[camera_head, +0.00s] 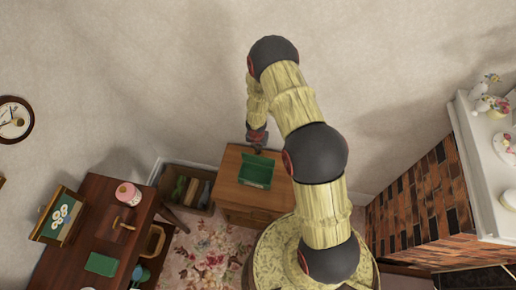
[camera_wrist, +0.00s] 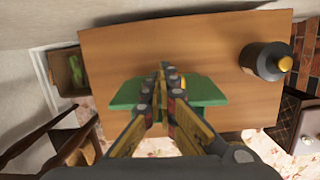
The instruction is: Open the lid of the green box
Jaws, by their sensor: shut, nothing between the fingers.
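The green box (camera_head: 255,182) sits on top of a wooden cabinet (camera_head: 230,183). In the head view it shows a darker upper area, and a green corner rises at its back right; I cannot tell how far its lid is raised. In the wrist view the green box (camera_wrist: 208,92) lies beyond and beneath the fingers, which hide its middle. My gripper (camera_wrist: 163,68) is shut and empty, its fingertips together over the box's far edge. In the head view my gripper (camera_head: 258,147) is just behind the box, by the wall side; contact cannot be told.
A dark round object with a yellow top (camera_wrist: 264,61) stands on the cabinet right of the box. An open crate (camera_head: 183,187) is left of the cabinet. A dark table (camera_head: 85,245) with several items stands further left. A brick fireplace (camera_head: 425,205) is at right.

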